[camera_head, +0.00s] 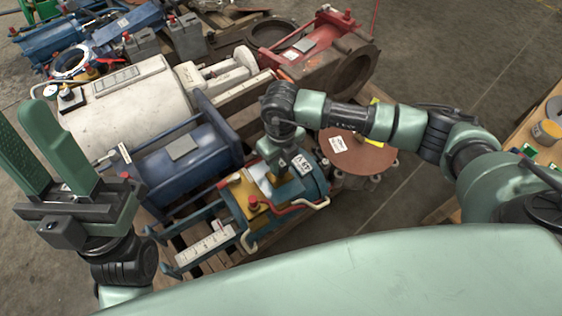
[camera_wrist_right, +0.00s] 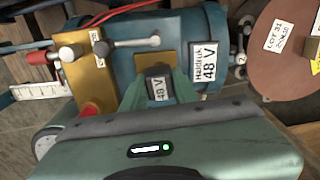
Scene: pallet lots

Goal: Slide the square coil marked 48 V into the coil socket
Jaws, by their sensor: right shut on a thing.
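The square coil (camera_wrist_right: 158,88), a small dark block with a white 48 V label, sits between the fingers of my right gripper (camera_wrist_right: 160,92) in the right wrist view. The right gripper (camera_head: 278,172) is shut on it, low over the blue motor-like unit (camera_head: 312,186) in the head view. A larger plate (camera_wrist_right: 205,61) reading 48 V is on that unit, right of the coil. The coil socket is not clearly visible; the coil, fingers and gripper body cover the area under them. My left gripper (camera_head: 22,122) is open and empty, fingers raised, at the far left.
A yellow block (camera_wrist_right: 87,68) with a lever and red knob stands beside the coil. A red and cream handle curves along the unit's front. A brown disc (camera_head: 358,152) lies to the right. A blue cylinder (camera_head: 185,160) and white tank (camera_head: 135,105) lie behind left.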

